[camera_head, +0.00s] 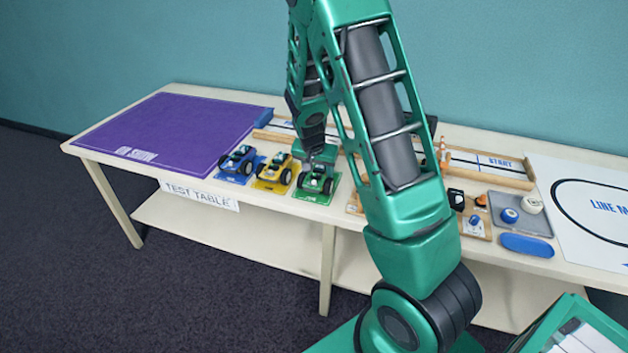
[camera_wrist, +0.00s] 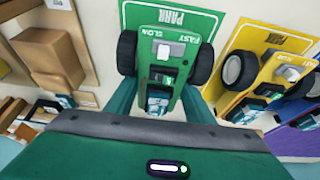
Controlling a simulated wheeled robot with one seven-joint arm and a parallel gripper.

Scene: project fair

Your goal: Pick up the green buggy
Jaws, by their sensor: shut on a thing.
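The green buggy (camera_head: 316,181) with black wheels is on or just over its green PARK mat (camera_head: 301,195) at the front edge of the table. I cannot tell whether the wheels touch the mat.
A yellow buggy (camera_head: 273,168) and a blue buggy (camera_head: 238,160) stand on their mats to the left. A purple mat (camera_head: 165,125) covers the table's left. Wooden track pieces (camera_head: 490,170) lie behind. A grey tray (camera_head: 535,222) and a line-track sheet (camera_head: 590,200) are on the right.

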